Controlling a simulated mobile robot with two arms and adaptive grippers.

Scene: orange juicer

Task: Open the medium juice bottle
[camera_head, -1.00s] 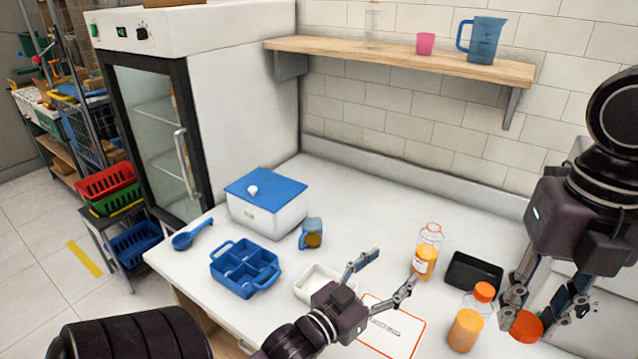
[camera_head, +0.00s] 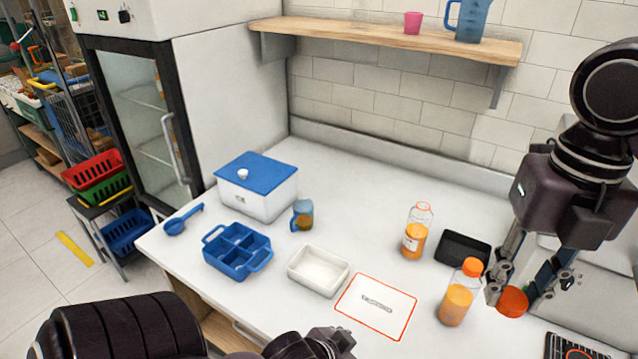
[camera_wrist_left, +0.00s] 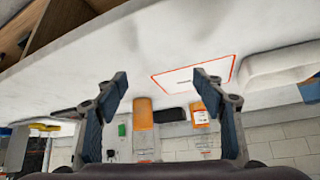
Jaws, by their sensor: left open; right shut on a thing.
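A juice bottle with an orange cap (camera_head: 458,300) stands upright on the counter, left of my right gripper. A second bottle (camera_head: 413,240), part filled with orange juice, labelled and with an orange ring at its top, stands farther back. I cannot tell which is the medium one. My right gripper (camera_head: 513,294) is shut on an orange cap (camera_head: 512,303); whether anything is under the cap is unclear. My left gripper (camera_wrist_left: 161,83) is open and empty in the left wrist view. In that view an orange bottle (camera_wrist_left: 143,118) and a labelled bottle (camera_wrist_left: 200,117) show beyond its fingers.
A red-edged white mat (camera_head: 377,306) lies in front of the bottles. A white tray (camera_head: 318,270), blue divided caddy (camera_head: 237,251), blue-lidded box (camera_head: 257,187), small jug (camera_head: 302,215) and black tray (camera_head: 462,249) stand around it. The counter's back middle is clear.

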